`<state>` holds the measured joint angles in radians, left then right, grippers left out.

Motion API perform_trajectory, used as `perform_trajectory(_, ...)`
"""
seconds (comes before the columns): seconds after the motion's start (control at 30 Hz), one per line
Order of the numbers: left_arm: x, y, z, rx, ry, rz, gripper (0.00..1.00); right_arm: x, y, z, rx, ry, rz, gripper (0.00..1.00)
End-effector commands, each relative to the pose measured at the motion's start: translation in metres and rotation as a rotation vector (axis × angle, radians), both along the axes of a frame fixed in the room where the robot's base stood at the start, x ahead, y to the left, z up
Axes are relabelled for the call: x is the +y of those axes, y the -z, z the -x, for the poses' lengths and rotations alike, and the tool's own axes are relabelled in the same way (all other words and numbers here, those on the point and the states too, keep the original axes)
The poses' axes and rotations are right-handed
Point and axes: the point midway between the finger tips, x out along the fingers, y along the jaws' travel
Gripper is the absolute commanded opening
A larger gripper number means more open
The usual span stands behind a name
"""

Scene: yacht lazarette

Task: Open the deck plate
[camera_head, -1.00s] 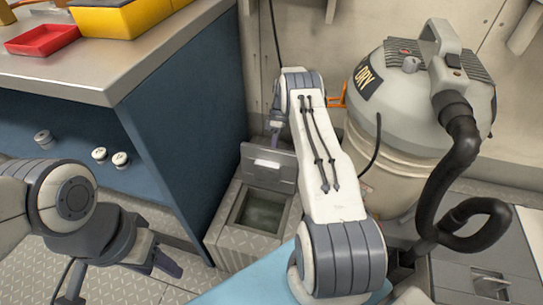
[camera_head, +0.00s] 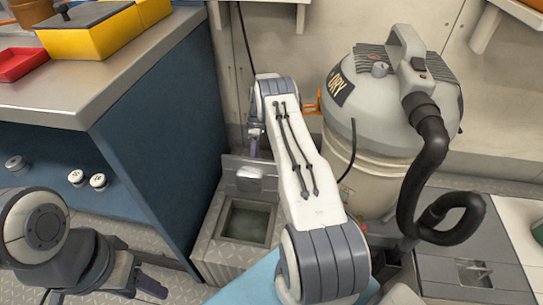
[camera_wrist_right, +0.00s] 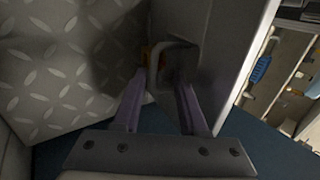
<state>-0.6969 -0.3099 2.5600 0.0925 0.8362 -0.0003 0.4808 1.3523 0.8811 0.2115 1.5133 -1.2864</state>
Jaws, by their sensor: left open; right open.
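The deck plate is a grey hatch in a raised tread-plate box on the floor. Its lid (camera_head: 250,184) stands up at the back edge, with a pale fitting on its face. The square opening (camera_head: 247,222) below is uncovered. My right gripper (camera_head: 254,142) is above and behind the lid, partly hidden by my right arm. In the right wrist view its two purple fingers (camera_wrist_right: 158,98) are apart, with a dark recess and a pale loop-like part beyond them; contact cannot be told. My left gripper (camera_head: 155,277) is open and empty at the lower left.
A blue cabinet (camera_head: 165,150) with a metal worktop stands left of the hatch. A wet/dry vacuum (camera_head: 390,110) with a black hose stands to the right. Yellow (camera_head: 95,28) and red (camera_head: 20,63) bins sit on the worktop. Tread-plate floor shows at the lower left.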

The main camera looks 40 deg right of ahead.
Motion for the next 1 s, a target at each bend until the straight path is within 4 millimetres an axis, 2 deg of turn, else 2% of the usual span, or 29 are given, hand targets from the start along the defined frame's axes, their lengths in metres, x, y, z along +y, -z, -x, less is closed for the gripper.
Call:
perform_trajectory(0.03,0.0,-0.009,0.0,0.0,0.0,0.0,0.54,0.0,-0.015,0.0,-0.001,0.0,0.001,0.42)
perform_trajectory(0.1,0.0,-0.017,0.0,0.0,0.0,0.0,0.54,0.0,-0.031,0.0,-0.001,-0.001,0.001,0.42)
perform_trajectory(0.5,0.0,-0.048,0.0,0.0,0.0,0.0,0.54,-0.044,-0.079,0.07,0.002,0.003,-0.001,0.42)
perform_trajectory(0.73,0.0,-0.056,0.0,0.0,0.0,0.0,0.54,-0.059,-0.093,0.093,0.001,0.001,0.0,0.42)
perform_trajectory(1.0,0.0,-0.056,0.0,0.0,0.0,0.0,0.54,-0.062,-0.095,0.099,0.001,-0.001,-0.001,0.42)
